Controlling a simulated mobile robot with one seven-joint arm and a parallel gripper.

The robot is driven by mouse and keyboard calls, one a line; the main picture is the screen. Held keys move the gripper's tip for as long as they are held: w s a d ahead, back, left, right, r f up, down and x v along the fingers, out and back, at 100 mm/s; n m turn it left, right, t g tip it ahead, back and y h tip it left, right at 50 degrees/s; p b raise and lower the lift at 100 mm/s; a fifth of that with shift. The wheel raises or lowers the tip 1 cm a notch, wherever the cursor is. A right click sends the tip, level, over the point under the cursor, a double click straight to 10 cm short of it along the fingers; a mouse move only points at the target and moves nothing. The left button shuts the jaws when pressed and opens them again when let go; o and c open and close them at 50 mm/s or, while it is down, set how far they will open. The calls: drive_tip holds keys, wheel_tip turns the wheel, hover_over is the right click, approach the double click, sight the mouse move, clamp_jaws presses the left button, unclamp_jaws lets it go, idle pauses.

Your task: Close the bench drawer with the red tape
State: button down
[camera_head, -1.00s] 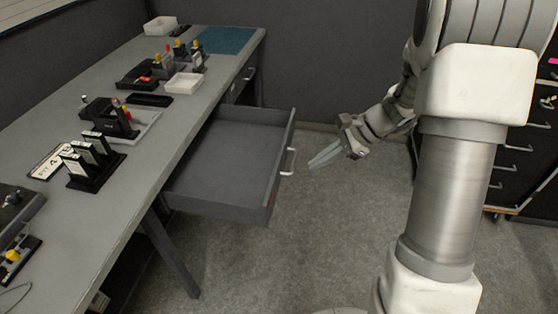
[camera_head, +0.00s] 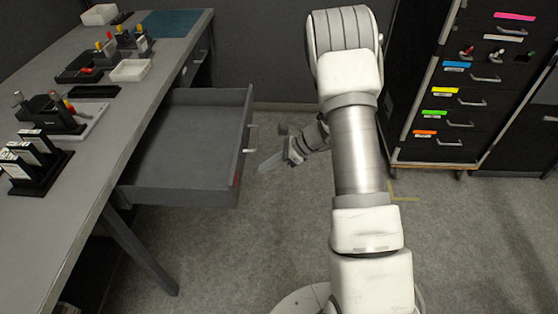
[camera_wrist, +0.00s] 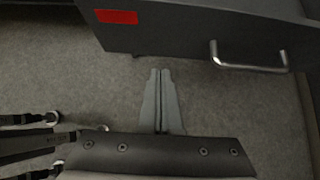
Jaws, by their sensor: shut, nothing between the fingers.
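The bench drawer (camera_head: 185,150) is pulled far out from the grey workbench (camera_head: 95,170), and its inside looks empty. Its front panel carries a piece of red tape (camera_wrist: 117,16) and a silver bar handle (camera_wrist: 249,58), both clear in the wrist view. In the head view the handle (camera_head: 251,139) is on the outer face and the tape (camera_head: 236,182) is a small red mark low near the front corner. My gripper (camera_wrist: 161,73) is shut and empty. It is in front of the drawer face, pointing at it between tape and handle, apart from it as far as I can tell.
A tall black drawer cabinet (camera_head: 470,85) with coloured labels stands at the right. The bench top holds several small racks and a white tray (camera_head: 131,70). A bench leg (camera_head: 138,250) stands below the drawer. Carpet floor (camera_head: 240,265) in front is clear.

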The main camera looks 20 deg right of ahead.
sight(240, 173)
drive_tip(key=a, duration=0.2)
drive_tip(key=w+a+f, duration=0.1)
drive_tip(key=shift+w+a, duration=0.1)
drive_tip(key=shift+a, duration=0.3)
drive_tip(key=shift+w+a+r, duration=0.1)
drive_tip(key=shift+w+a, duration=0.1)
drive_tip(key=shift+a, duration=0.25)
drive_tip(key=shift+a, duration=0.1)
